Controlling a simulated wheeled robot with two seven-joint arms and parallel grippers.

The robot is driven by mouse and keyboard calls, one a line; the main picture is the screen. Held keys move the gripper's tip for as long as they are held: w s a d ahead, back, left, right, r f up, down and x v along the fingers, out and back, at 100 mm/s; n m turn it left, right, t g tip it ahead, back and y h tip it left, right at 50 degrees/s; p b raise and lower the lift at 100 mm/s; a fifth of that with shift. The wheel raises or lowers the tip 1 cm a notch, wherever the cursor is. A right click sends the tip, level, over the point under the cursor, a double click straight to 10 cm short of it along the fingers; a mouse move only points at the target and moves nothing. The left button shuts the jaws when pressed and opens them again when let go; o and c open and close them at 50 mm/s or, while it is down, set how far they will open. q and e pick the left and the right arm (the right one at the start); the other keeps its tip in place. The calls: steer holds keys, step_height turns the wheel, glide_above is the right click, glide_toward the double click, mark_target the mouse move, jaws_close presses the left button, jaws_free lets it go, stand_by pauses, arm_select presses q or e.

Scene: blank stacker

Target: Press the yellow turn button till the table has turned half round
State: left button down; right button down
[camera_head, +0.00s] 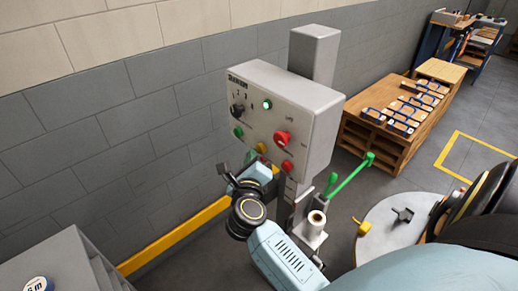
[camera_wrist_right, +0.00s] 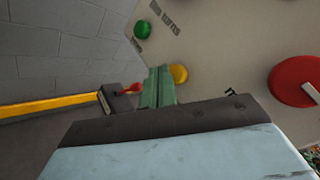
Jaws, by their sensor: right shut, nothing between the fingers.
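The yellow turn button (camera_head: 261,148) is on the lower front of the grey control box (camera_head: 318,130). It also shows in the right wrist view (camera_wrist_right: 179,74), partly behind my fingers. My right gripper (camera_head: 250,158) is in front of the lower panel, right by the yellow button. Its green fingers (camera_wrist_right: 159,82) are shut and empty. I cannot tell whether the tips touch the button. A round grey table (camera_head: 378,238) stands at the lower right, partly hidden by my arm. A dark part (camera_head: 403,215) and a yellow piece (camera_head: 363,228) are at it. My left gripper is not in view.
A green bar (camera_head: 348,178) stands right of the box. The wall (camera_head: 110,120) is close behind.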

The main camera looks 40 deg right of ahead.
steer(key=shift+d, duration=0.35)
